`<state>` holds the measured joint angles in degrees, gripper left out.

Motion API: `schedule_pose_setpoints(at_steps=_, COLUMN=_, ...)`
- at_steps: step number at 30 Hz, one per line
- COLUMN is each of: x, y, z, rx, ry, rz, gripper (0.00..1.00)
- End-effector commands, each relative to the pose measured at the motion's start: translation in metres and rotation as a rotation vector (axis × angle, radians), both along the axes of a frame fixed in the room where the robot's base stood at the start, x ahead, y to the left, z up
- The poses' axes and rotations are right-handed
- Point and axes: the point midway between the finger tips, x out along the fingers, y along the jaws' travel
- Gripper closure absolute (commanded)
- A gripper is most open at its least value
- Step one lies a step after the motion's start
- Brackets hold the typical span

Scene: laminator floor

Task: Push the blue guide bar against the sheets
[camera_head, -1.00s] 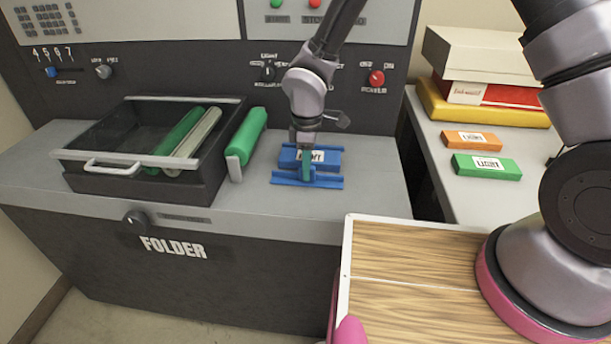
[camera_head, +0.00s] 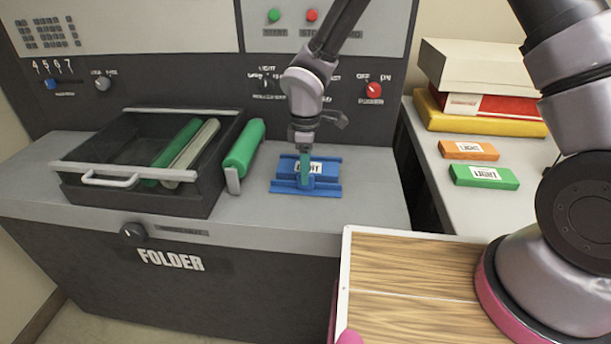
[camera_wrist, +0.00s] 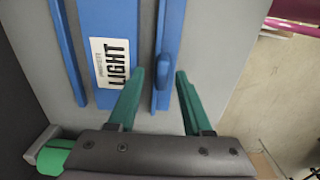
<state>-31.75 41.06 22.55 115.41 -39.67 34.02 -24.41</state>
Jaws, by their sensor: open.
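A blue pack of sheets labelled LIGHT (camera_head: 309,167) lies on the folder's grey top, also seen in the wrist view (camera_wrist: 92,18). The blue guide bar (camera_head: 326,189) lies along the pack's near side; in the wrist view the bar (camera_wrist: 162,98) carries a raised tab, and a narrow grey gap separates it from the pack. A second blue rail (camera_wrist: 66,50) runs along the pack's other side. My gripper (camera_wrist: 159,72) is open and empty. Its green fingers stand on either side of the bar's tab, left finger toward the pack; contact is unclear.
Left of the pack are a green roller (camera_head: 243,150) and a dark tray (camera_head: 85,188) holding rollers. An orange pack (camera_head: 468,150) and a green pack (camera_head: 484,176) lie on the right table. A wood-topped surface (camera_head: 410,270) is in front. The folder top near the bar is clear.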

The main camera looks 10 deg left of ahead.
Motion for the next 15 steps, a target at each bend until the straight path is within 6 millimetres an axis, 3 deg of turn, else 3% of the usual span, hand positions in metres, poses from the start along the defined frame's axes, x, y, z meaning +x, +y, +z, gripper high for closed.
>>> schedule_pose_setpoints(at_steps=9, x=0.0, y=0.0, z=0.064, rx=0.003, ry=-0.002, rz=-0.002, gripper=0.5)
schedule_pose_setpoints(at_steps=15, x=0.0, y=0.0, z=0.083, rx=0.0, ry=0.0, rz=0.001, gripper=0.5)
